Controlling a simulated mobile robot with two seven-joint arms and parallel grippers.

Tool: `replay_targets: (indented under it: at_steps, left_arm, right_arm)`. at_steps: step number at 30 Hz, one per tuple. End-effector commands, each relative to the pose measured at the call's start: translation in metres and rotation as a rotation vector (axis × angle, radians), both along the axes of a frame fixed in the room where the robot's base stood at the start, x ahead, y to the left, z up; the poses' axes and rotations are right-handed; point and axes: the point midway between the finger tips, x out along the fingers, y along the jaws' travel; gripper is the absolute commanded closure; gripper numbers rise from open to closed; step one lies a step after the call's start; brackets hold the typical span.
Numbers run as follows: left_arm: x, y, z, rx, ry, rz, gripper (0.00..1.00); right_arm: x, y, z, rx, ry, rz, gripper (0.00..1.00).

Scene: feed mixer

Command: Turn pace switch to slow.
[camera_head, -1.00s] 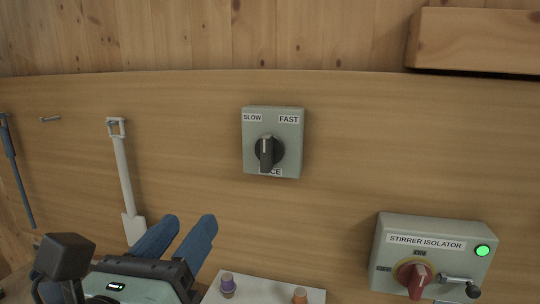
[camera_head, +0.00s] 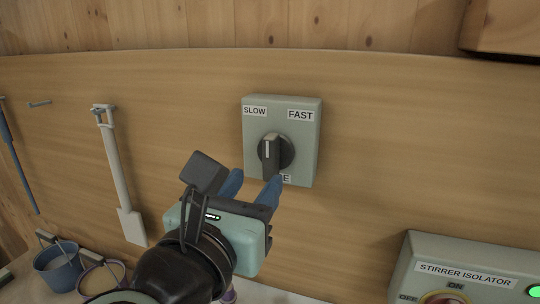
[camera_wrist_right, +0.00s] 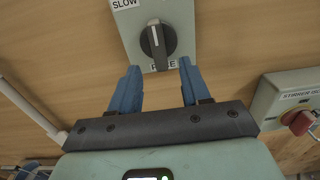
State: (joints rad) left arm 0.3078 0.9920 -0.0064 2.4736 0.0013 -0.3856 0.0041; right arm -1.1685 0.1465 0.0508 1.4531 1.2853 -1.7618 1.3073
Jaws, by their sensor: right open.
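The pace switch is a grey-green box (camera_head: 312,140) on the wooden panel, with SLOW at its upper left and FAST at its upper right. Its black knob (camera_head: 272,154) has a white line standing about upright, between the two labels. The knob also shows in the right wrist view (camera_wrist_right: 158,40). My right gripper (camera_head: 252,182) is open and empty, its blue fingers just below the knob in the picture. In the right wrist view the fingertips (camera_wrist_right: 160,68) point toward the knob from below, spread wider than it. My left gripper is not in view.
The stirrer isolator box (camera_head: 460,268) with a green lamp is at the lower right. A white paddle (camera_head: 118,180) hangs on the left. A blue cup (camera_head: 58,268) stands at the lower left. The panel around the switch is clear.

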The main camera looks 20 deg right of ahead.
Motion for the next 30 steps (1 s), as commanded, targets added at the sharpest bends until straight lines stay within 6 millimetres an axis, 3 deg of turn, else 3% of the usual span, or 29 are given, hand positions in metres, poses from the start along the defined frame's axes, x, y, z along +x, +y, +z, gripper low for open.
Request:
replay_targets:
  at_steps: [9,23,28,30]
  left_arm:
    - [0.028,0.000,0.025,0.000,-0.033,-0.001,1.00]
    - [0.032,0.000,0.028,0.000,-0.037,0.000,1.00]
    - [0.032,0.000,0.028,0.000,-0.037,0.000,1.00]
    - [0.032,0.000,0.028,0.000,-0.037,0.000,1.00]
  right_arm:
    - [0.048,-0.032,0.004,-0.001,-0.004,-0.001,0.53]
    - [0.060,-0.040,0.001,0.000,0.000,0.001,0.53]
    - [0.060,-0.040,0.001,-0.001,-0.001,0.000,1.00]
    - [0.060,-0.040,0.001,-0.001,-0.001,0.000,1.00]
